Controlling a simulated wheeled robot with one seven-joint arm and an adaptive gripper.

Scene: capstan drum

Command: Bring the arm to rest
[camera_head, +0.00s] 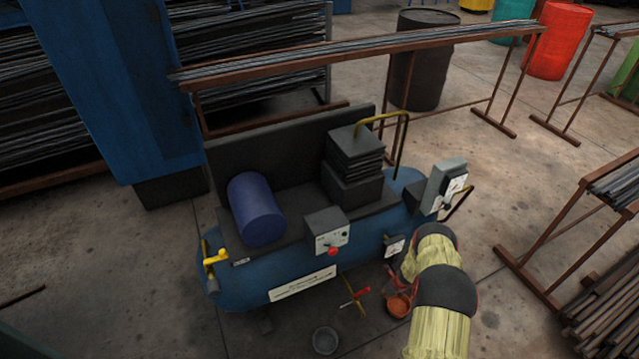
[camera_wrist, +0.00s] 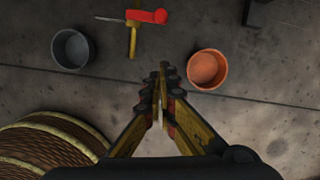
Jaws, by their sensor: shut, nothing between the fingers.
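My gripper (camera_wrist: 160,88) shows in the wrist view with its fingertips together and nothing between them. It points down over the floor, between a grey bucket and an orange bucket. In the head view my arm, in a yellowish sleeve with dark joints, reaches in from the bottom right to the right end of a blue machine (camera_head: 365,249). The fingers are mostly hidden there. The machine carries a dark blue drum (camera_head: 256,210), a dark motor block (camera_head: 352,168) and a control box with a red button (camera_head: 327,236).
The grey bucket (camera_head: 325,341), (camera_wrist: 71,49) and orange bucket (camera_head: 398,304), (camera_wrist: 208,69) stand on the floor. A red and yellow tool (camera_head: 356,295), (camera_wrist: 146,18) lies nearby. A ribbed round thing (camera_wrist: 45,146) fills the wrist view's lower left.

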